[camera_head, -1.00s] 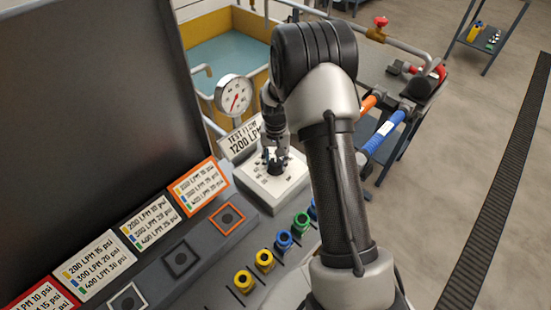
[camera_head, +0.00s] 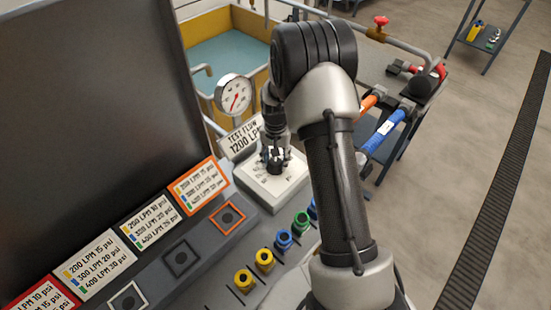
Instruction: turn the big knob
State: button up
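The big knob (camera_head: 275,168) is a dark knob on a white dial plate (camera_head: 285,190) with printed marks, under a sign reading "TEST FLOW 1200 LPM" (camera_head: 242,137). My gripper (camera_head: 275,158) points down at the knob from above, with a finger on either side of it. The fingers look close to or touching the knob, but at this size I cannot tell whether they are shut on it. My arm hides part of the area to the right of the dial.
A round pressure gauge (camera_head: 234,94) stands behind the sign. Several coloured rings (camera_head: 264,260) sit in a row at the front of the panel. Instruction cards (camera_head: 198,185) and a dark screen (camera_head: 85,120) are at the left. A yellow-rimmed water tank (camera_head: 230,60) is behind.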

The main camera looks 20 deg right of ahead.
aim_at(275, 161)
jog(key=shift+o, duration=1.4)
jog(key=shift+r, duration=0.1)
notch_tip(275, 161, up, 12)
